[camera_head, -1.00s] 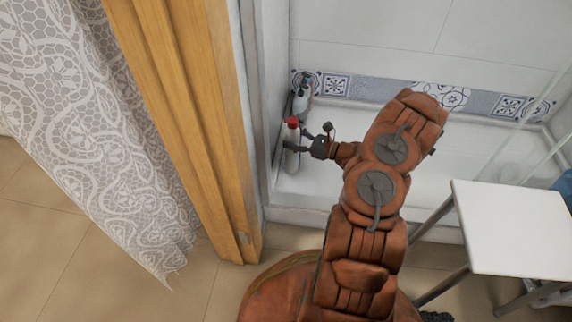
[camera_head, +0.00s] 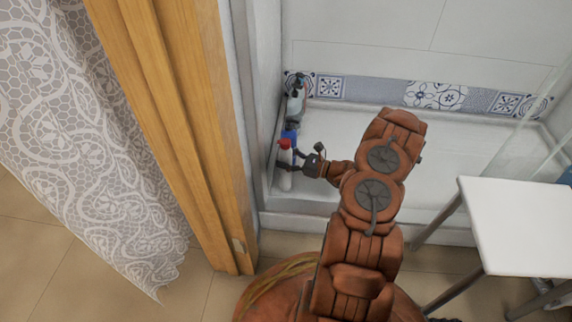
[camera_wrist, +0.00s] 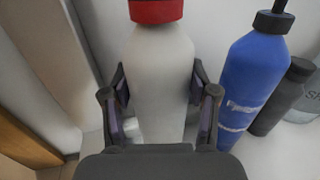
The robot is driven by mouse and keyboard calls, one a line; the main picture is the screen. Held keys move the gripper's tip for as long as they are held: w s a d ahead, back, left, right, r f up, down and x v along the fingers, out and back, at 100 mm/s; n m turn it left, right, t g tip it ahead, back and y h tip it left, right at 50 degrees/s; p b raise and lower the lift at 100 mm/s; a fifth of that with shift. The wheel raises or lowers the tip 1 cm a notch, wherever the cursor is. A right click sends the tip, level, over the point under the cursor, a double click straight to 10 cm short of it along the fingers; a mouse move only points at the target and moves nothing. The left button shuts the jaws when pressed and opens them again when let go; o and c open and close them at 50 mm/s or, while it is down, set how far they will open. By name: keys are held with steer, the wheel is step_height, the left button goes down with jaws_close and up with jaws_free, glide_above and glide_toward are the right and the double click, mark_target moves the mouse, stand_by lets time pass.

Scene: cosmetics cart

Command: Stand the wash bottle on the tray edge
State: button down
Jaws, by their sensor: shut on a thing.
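The wash bottle, white with a red cap (camera_head: 284,144), is upright between the fingers of my gripper (camera_head: 283,161). In the wrist view its white body (camera_wrist: 162,62) fills the middle, with one finger of my gripper (camera_wrist: 160,108) on each side. My gripper is shut on the bottle. The white shower tray (camera_head: 370,160) lies below, and its raised front edge (camera_head: 310,210) runs in front of the bottle. The bottle is near the left front corner of the tray. Its base is hidden in the wrist view, and I cannot tell whether it touches the surface.
A blue bottle (camera_wrist: 257,75) with a dark pump stands close behind the held bottle; a dark bottle (camera_wrist: 288,95) is beside it. A wall and wooden door frame (camera_head: 175,130) bound the left. A white stool (camera_head: 520,225) stands right. The tray's middle is clear.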

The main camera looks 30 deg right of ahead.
steer(key=shift+f, duration=1.05)
steer(key=shift+c, duration=1.5)
jaws_free()
steer(key=shift+s+d, duration=0.15)
steer(key=shift+s, duration=0.05)
steer(key=p+v, duration=0.4)
steer(key=v, duration=0.7)
steer(key=shift+s, duration=0.2)
